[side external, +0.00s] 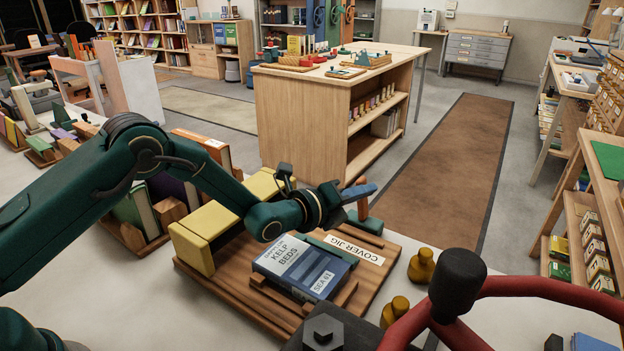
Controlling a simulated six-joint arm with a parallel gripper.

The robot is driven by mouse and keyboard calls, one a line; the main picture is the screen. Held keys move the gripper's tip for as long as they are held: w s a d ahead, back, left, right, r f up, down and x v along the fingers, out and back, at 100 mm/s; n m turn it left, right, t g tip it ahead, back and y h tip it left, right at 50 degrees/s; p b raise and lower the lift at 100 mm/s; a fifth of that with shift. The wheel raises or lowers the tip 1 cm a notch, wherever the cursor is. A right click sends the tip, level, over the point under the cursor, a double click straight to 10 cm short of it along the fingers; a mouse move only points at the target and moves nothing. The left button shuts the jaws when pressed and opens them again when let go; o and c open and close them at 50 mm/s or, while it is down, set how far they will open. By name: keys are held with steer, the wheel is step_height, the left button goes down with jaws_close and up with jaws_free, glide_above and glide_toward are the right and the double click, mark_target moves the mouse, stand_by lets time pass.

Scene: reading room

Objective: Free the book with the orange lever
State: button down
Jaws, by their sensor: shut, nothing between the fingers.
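The blue book (278,267), titled KELP BEDS with a SEA 61 label, lies flat on the wooden COVER JIG board (374,282). A teal bar (333,248) runs along its far edge and wooden strips lie along its near side. The orange lever (361,181) shows at the jig's back right, above a teal block, partly hidden by my gripper. My gripper (369,188) is shut and empty, its blue-grey fingers pointing right in front of the lever. I cannot tell whether they touch it.
Yellow blocks (200,250) stand at the jig's left, near my arm. Brass-coloured knobs (421,265) stand right of the jig. A red wheel with a black knob (457,285) fills the near right. Upright books (205,148) stand behind my arm. The white tabletop is clear between jig and knobs.

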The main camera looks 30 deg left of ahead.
steer(key=shift+a, duration=0.7)
steer(key=shift+d, duration=0.1)
steer(key=shift+s+a+f, duration=0.3)
steer(key=shift+s+a, duration=0.15)
steer(key=shift+s, duration=1.15)
steer(key=shift+s+a+f, duration=0.3)
steer(key=shift+s+a, duration=0.2)
steer(key=shift+s, duration=1.05)
steer(key=shift+s+a+f, duration=0.3)
steer(key=shift+s+a, duration=0.15)
steer(key=shift+s, duration=1.15)
steer(key=shift+r, duration=0.1)
